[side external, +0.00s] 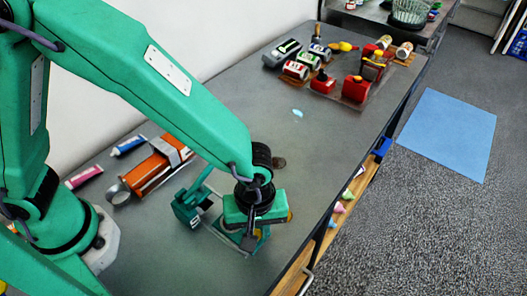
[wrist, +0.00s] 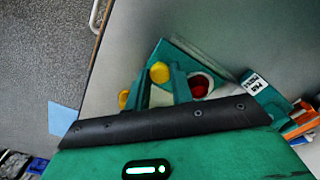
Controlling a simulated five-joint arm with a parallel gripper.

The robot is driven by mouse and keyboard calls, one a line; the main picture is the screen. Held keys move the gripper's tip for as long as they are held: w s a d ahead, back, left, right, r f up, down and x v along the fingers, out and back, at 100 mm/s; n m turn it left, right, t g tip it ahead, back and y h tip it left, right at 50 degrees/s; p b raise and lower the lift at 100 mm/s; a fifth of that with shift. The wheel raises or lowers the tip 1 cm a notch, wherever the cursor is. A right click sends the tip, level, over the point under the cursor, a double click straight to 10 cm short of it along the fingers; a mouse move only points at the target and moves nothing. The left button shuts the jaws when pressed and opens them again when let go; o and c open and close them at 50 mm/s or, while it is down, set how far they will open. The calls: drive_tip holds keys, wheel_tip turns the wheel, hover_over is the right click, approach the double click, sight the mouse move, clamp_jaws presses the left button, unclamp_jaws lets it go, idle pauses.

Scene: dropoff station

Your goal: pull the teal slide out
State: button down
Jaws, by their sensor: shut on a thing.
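The teal slide (wrist: 172,52) is a teal piece with yellow knobs (wrist: 159,72), on the grey table below my gripper. In the side view it is mostly hidden by my wrist. A teal end block (side external: 187,212) with a white label stands to its left, with thin rails running from it toward my gripper. The labelled block also shows in the wrist view (wrist: 262,92). My gripper (side external: 252,238) points down and is shut on the slide; the exact contact is hard to see. A dark red round thing (wrist: 200,86) shows beside the fingers.
An orange cylinder (side external: 152,173) and two tubes, pink (side external: 84,177) and blue (side external: 128,145), lie left of the fixture. Bottles and red items (side external: 323,82) stand at the table's far end. The middle of the table is mostly clear. The table edge is close on the right.

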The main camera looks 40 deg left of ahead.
drive_tip(key=c, duration=1.2)
unclamp_jaws()
drive_tip(key=shift+d, duration=0.35)
drive_tip(key=shift+a, duration=0.1)
drive_tip(key=shift+r, duration=0.15)
drive_tip(key=shift+r, duration=3.8)
